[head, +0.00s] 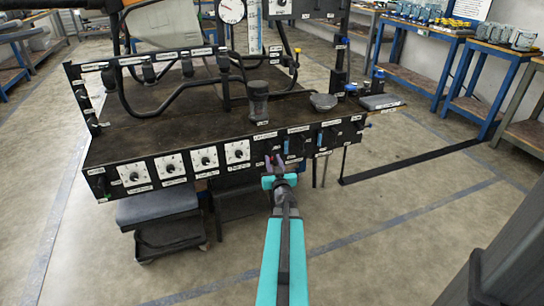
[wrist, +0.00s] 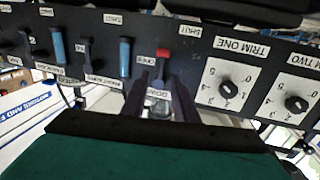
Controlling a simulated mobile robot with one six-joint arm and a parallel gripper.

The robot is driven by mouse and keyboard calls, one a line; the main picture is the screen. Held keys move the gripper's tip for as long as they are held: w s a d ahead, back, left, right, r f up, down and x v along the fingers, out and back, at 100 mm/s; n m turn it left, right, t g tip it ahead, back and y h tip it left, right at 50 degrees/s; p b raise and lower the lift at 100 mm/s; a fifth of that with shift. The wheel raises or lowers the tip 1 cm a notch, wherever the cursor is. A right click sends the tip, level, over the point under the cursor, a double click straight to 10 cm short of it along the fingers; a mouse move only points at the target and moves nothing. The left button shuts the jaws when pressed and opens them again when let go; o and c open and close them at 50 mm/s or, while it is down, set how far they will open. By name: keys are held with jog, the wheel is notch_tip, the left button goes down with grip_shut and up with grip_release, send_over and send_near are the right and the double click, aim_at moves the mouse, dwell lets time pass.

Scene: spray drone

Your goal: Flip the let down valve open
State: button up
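The let down valve appears to be the lever with a red part (wrist: 163,53) on the front panel (wrist: 215,45) in the wrist view. A label ending in "DOWN" (wrist: 157,94) lies just below it, partly hidden, with OPEN and SHUT labels around the red part. The wrist view shows the panel upside down. My gripper (wrist: 160,82) has its two dark fingers apart, one on each side of the lever's lower part. I cannot tell whether they touch it. In the head view my gripper (head: 274,161) is at the panel front and covers the valve.
Blue-handled valves (wrist: 125,57) and dark levers (wrist: 86,52) sit close by on the panel. White trim dials (wrist: 228,84) are on the other side. The dark bench top (head: 190,125) carries hoses and a cup-like part (head: 258,99). Floor in front is open.

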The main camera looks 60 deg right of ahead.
jog(key=shift+b+x, duration=0.3)
jog(key=shift+x, duration=1.9)
grip_shut()
jog(key=shift+f, duration=0.1)
